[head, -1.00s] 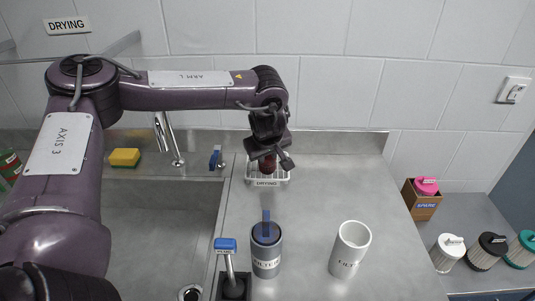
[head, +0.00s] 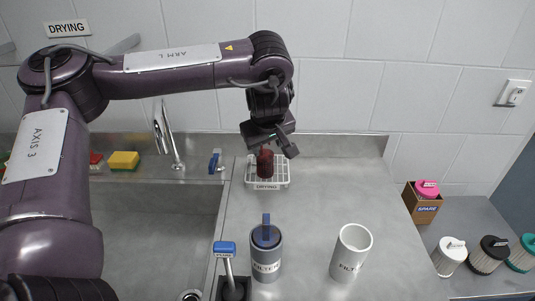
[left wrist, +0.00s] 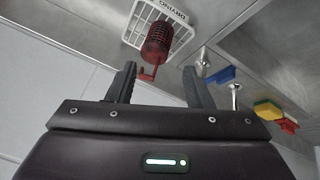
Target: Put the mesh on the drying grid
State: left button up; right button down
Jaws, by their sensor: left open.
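The mesh is a dark red cylinder (head: 265,163) standing on the white drying grid (head: 282,179) at the back of the counter. In the left wrist view the mesh (left wrist: 157,42) shows with a red handle, resting on the grid (left wrist: 184,38). My left gripper (head: 276,149) is open and empty, just above the mesh and apart from it. In the left wrist view the two fingers of my left gripper (left wrist: 159,85) are spread, with the mesh beyond their tips. My right gripper is not in view.
A grey filter housing (head: 267,258) with a blue part on top and a white filter cylinder (head: 350,252) stand at the front. The sink (head: 160,225) is at left, with a faucet (head: 168,140) and yellow sponge (head: 124,160). Several filters stand on the lower right shelf.

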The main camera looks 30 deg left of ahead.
pick_arm(q)
jog(key=shift+p+v, duration=0.4)
jog(key=shift+v, duration=1.5)
jog(key=shift+f, duration=0.1)
